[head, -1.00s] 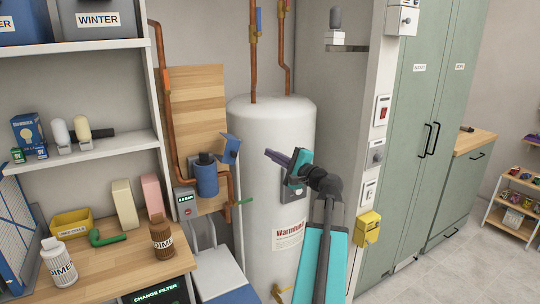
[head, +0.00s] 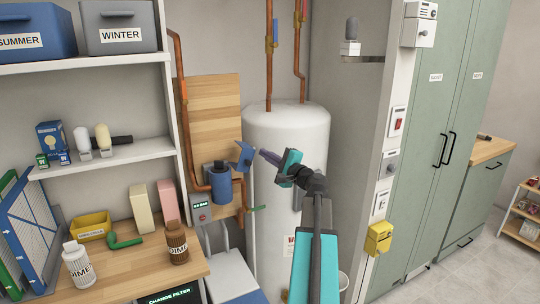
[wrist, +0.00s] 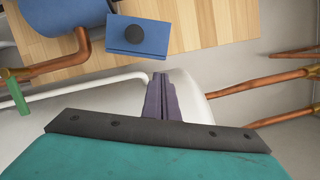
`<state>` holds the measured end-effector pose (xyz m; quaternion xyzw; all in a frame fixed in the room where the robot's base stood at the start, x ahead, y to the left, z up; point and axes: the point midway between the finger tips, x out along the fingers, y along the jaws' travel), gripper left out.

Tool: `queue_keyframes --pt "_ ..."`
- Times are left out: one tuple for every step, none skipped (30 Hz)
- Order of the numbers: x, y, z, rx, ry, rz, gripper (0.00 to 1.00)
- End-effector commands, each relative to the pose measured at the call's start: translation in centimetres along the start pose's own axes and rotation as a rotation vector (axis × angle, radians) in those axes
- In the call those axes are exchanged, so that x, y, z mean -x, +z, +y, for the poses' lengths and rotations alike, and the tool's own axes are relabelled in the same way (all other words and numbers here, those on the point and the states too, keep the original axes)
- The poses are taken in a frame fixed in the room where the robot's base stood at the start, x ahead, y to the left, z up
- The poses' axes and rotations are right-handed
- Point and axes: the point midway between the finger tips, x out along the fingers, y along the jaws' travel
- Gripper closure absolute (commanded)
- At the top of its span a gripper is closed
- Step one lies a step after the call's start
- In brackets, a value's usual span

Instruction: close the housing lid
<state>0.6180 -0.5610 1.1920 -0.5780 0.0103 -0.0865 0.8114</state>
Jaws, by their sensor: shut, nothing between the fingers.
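The blue housing (head: 221,188) is a cylinder with a dark top, fixed on the wooden wall panel. A blue lid (head: 244,155) with a dark round knob stands tilted up at its right side, so the housing looks open. The lid also shows at the top of the wrist view (wrist: 137,38), and part of the blue housing (wrist: 65,14) is at the top left. My gripper (head: 263,152) is just right of the lid and looks apart from it. Its purple fingers (wrist: 160,80) are together and empty, pointing toward the lid.
A white tank (head: 285,135) stands behind my gripper. Copper pipes (head: 178,110) run beside the wooden panel (head: 215,110), and a green lever (head: 257,209) is below the lid. A workbench (head: 130,270) with bottles is at the left.

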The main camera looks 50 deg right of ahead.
Motion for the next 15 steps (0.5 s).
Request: queue_keyframes --pt "-0.07 0.70 -0.14 0.000 0.001 -0.001 1.00" --pt "-0.12 0.90 -0.13 0.000 0.001 -0.001 1.00" --pt "-0.19 1.13 -0.11 0.000 0.001 0.000 1.00" --pt "-0.23 1.26 -0.09 0.000 0.000 0.000 1.00" --pt "-0.27 1.38 -0.08 0.000 0.000 0.000 1.00" --pt "-0.31 1.50 -0.06 0.000 0.000 0.000 1.00" --pt "-0.33 1.55 -0.04 0.000 0.000 0.001 1.00" --pt "-0.35 1.59 -0.03 0.000 0.000 0.001 1.00" --pt "-0.36 1.61 -0.02 0.000 0.000 0.001 1.00" --pt "-0.36 1.62 -0.01 0.000 0.000 0.001 1.00" --pt "-0.37 1.61 0.00 0.000 0.000 0.001 1.00" --pt "-0.36 1.59 0.00 0.000 0.000 0.001 1.00" --pt "-0.37 1.58 0.00 0.000 0.000 0.001 1.00" --pt "-0.36 1.57 0.00 0.000 0.000 0.001 1.00" --pt "-0.35 1.56 0.00 0.000 0.000 0.001 1.00"
